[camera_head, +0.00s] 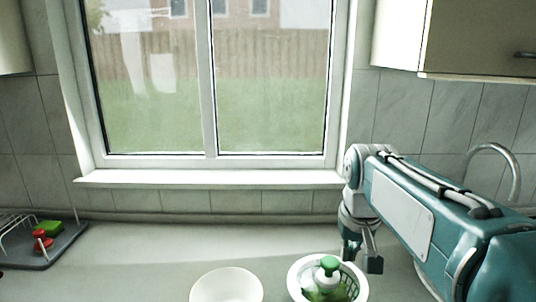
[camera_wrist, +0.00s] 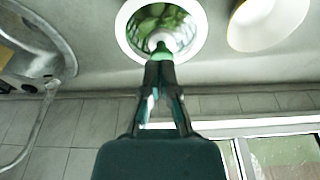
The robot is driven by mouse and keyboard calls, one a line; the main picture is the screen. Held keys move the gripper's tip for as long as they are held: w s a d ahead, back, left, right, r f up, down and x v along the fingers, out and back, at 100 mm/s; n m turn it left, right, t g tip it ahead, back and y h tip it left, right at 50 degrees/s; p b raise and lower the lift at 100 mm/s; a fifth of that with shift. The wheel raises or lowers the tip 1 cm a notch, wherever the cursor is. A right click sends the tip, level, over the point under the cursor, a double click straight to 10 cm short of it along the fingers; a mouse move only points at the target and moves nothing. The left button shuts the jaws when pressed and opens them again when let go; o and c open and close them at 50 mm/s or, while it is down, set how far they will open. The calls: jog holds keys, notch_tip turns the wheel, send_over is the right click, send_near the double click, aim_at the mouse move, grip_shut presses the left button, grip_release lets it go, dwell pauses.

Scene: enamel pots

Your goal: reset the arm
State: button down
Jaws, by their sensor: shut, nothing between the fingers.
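My gripper (camera_head: 362,264) hangs from my arm at the right, beside the right edge of a white round bowl or basket (camera_head: 297,276). In the wrist view its fingers (camera_wrist: 159,68) come together and are shut, with nothing held. A white bottle-like item with a green top (camera_head: 329,265) stands in the basket. In the wrist view this green top (camera_wrist: 161,48) shows just beyond the fingertips; I cannot tell whether they touch.
A white bowl (camera_head: 226,286) stands left of the basket. A dark dish rack tray (camera_head: 62,243) with small red and green items is at far left. A curved tap (camera_head: 514,170) is at right; a sink (camera_wrist: 38,52) shows in the wrist view. The counter's middle left is clear.

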jog(key=s+f+t, duration=0.1)
jog(key=s+f, duration=0.2)
jog(key=s, duration=0.5)
jog(key=s+f+t, duration=0.2)
jog(key=s+f, duration=0.2)
jog(key=s, duration=0.4)
jog(key=shift+s+f, duration=0.2)
jog(key=shift+s, duration=0.15)
